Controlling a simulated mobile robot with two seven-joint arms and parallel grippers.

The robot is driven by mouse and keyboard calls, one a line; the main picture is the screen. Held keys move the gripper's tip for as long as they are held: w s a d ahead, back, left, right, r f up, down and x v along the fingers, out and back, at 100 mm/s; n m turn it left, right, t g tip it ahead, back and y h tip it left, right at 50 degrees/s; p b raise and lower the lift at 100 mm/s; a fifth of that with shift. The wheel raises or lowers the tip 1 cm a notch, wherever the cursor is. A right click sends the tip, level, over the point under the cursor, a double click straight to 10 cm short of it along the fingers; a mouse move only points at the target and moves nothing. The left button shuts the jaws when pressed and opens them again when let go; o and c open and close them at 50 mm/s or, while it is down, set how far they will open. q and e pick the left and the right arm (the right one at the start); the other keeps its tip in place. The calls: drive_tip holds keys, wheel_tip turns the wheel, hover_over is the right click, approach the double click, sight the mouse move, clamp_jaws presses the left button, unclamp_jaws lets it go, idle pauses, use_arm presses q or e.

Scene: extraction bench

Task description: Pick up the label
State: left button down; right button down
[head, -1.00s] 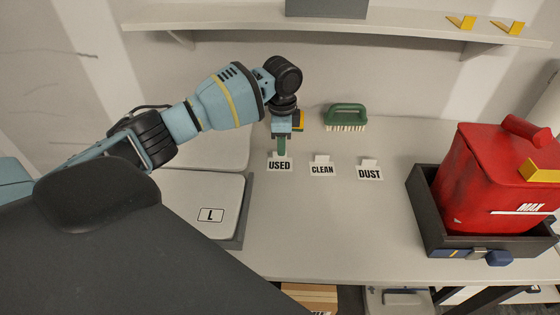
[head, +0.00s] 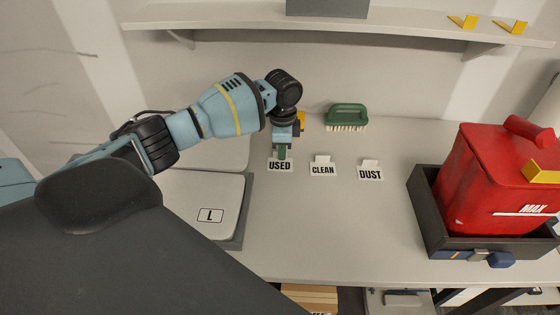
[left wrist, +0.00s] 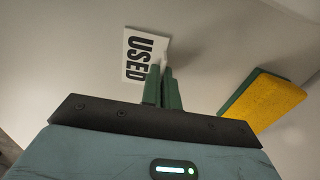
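The white USED label (head: 280,167) stands on the bench at the left end of a row with the CLEAN label (head: 323,170) and the DUST label (head: 370,173). My left gripper (head: 282,153) points down at the USED label, its green fingers over the label's upper tab. In the left wrist view the two fingers (left wrist: 162,88) are close together, with the tab of the USED label (left wrist: 138,57) between their tips. The label still appears to be at bench level. My right gripper is not in view.
A yellow and green sponge (left wrist: 265,98) lies close beside the left gripper. A green brush (head: 346,117) is behind the labels. A red container (head: 495,180) sits in a dark tray (head: 425,215) at right. A lidded box marked L (head: 190,190) is at left.

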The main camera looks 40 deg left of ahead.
use_arm(q)
drive_tip(key=shift+r, duration=0.1)
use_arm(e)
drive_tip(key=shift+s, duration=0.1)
